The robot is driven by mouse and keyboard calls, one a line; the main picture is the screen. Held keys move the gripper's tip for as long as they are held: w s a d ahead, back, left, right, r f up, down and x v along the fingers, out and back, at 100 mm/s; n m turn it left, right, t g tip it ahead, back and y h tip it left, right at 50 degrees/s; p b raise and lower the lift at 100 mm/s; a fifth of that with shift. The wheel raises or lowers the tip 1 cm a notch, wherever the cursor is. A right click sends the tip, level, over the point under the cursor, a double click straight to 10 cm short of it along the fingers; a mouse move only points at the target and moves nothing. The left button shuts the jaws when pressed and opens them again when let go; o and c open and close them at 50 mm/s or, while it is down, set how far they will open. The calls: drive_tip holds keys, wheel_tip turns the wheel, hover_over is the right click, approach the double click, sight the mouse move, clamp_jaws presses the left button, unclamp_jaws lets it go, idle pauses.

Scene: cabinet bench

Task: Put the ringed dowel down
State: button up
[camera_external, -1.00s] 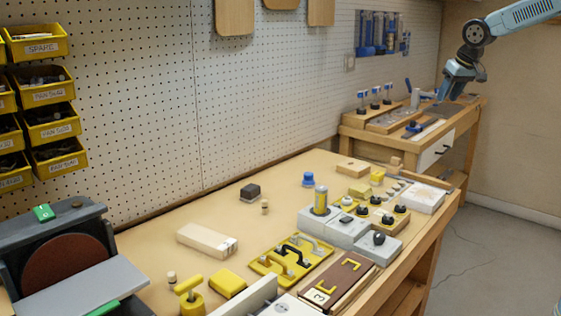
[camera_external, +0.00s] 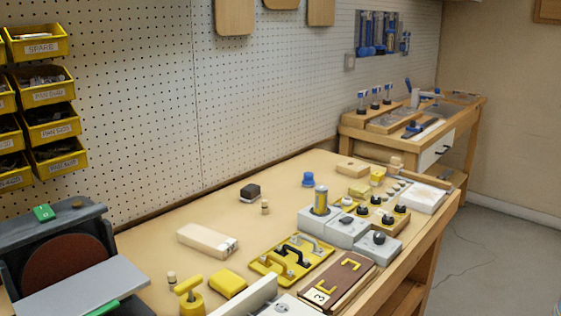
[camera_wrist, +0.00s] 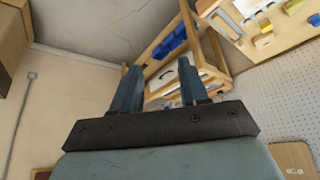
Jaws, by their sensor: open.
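Two small wooden dowels stand upright on the bench in the external view: one (camera_external: 265,207) beside the dark block, and one (camera_external: 172,279) near the yellow knob at the front. Each seems to have a darker band, but they are too small to tell which is the ringed dowel. My gripper (camera_wrist: 159,68) shows only in the wrist view. Its two fingers are apart with nothing between them, high up and away from the bench tops.
The main bench (camera_external: 150,245) holds a pale wooden block (camera_external: 205,240), a yellow handle plate (camera_external: 268,264) and grey knob boxes (camera_external: 345,232). A second bench (camera_external: 470,118) stands at the far right. Bare bench top lies left of the pale block.

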drive_tip(key=shift+o, duration=0.5)
drive_tip(key=shift+s+d+f, duration=0.25)
drive_tip(key=shift+s+d, duration=0.05)
drive_tip(key=shift+s, duration=0.4)
